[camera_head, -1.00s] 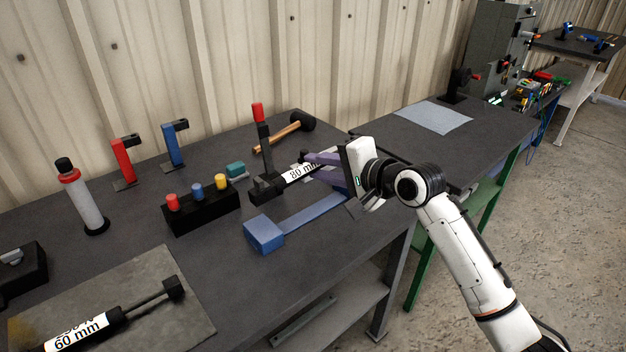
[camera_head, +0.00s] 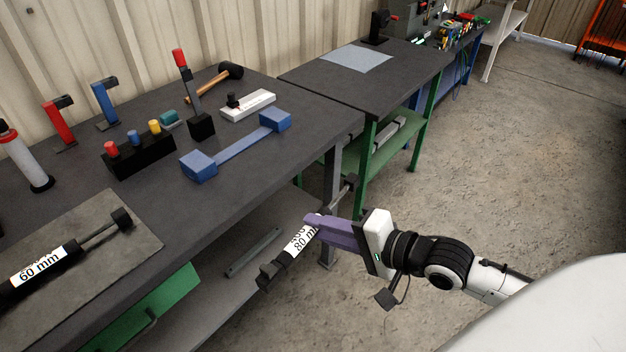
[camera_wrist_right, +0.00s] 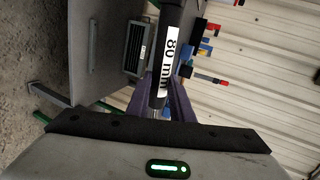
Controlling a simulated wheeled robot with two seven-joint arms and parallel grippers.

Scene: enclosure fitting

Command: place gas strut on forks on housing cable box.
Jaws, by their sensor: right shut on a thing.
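My right gripper (camera_head: 318,228) has purple fingers and is shut on a black gas strut (camera_head: 299,243) with a white "80 mm" label. The strut is tilted and held in the air, in front of the workbench's right end. In the right wrist view the strut (camera_wrist_right: 172,45) runs up between the fingers. A second gas strut (camera_head: 50,262), labelled "60 mm", lies on a grey mat (camera_head: 140,245) on the bench at the left. I cannot pick out the housing cable box or its forks. My left gripper is not in view.
On the dark workbench (camera_head: 245,185) stand a blue two-ended block (camera_head: 240,148), a white block (camera_head: 248,106), a mallet (camera_head: 215,82), a black holder with coloured pegs (camera_head: 140,155) and red and blue stands. A second table (camera_head: 375,85) stands beyond. The floor at right is clear.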

